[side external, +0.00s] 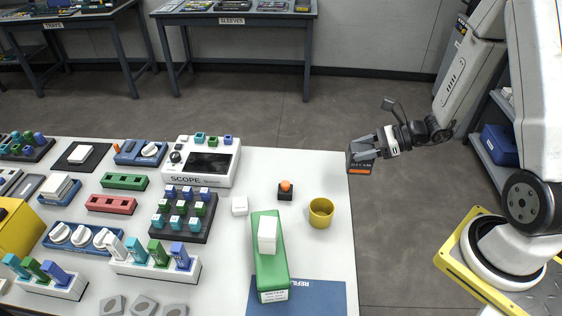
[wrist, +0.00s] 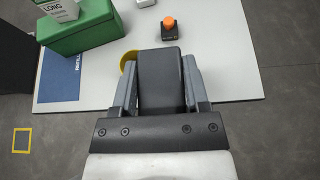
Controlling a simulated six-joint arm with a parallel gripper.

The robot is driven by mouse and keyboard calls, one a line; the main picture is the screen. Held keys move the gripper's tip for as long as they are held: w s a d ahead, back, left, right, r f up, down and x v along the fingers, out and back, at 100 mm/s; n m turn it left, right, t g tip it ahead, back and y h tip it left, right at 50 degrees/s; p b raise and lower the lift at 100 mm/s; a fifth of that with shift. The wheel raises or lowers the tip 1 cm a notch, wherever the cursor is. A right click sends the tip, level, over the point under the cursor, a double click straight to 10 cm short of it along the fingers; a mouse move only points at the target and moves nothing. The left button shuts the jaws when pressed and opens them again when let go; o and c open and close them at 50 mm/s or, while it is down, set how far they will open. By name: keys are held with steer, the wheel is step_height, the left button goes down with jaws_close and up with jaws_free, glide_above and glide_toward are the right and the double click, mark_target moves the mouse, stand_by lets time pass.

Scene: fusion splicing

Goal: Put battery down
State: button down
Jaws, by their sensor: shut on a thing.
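The battery (side external: 361,156) is a dark grey block with an orange band near its lower end. My gripper (side external: 372,150) is shut on it and holds it at the right edge of the white table. In the wrist view the battery (wrist: 161,80) stands between the two fingers of my gripper (wrist: 161,85) and partly covers the yellow cup behind it. Whether the battery touches the table edge or hangs clear of it, I cannot tell.
A yellow cup (side external: 321,212) and a black block with an orange knob (side external: 285,190) stand near the table's right side. A green box (side external: 270,265) carries a white block (side external: 267,235). Blue refill mat (side external: 325,297) lies in front. The table's right back corner (side external: 315,165) is clear.

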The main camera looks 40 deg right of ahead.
steer(key=w+d+f, duration=0.2)
steer(key=w+f, duration=0.7)
steer(key=w, duration=0.4)
steer(key=shift+w+f, duration=0.15)
steer(key=shift+w, duration=0.1)
steer(key=shift+w+f, duration=0.15)
steer(key=shift+f, duration=0.75)
steer(key=shift+w+f, duration=0.1)
steer(key=shift+f, duration=0.8)
steer(key=shift+f, duration=0.15)
steer(key=shift+c, duration=0.4)
jaws_free()
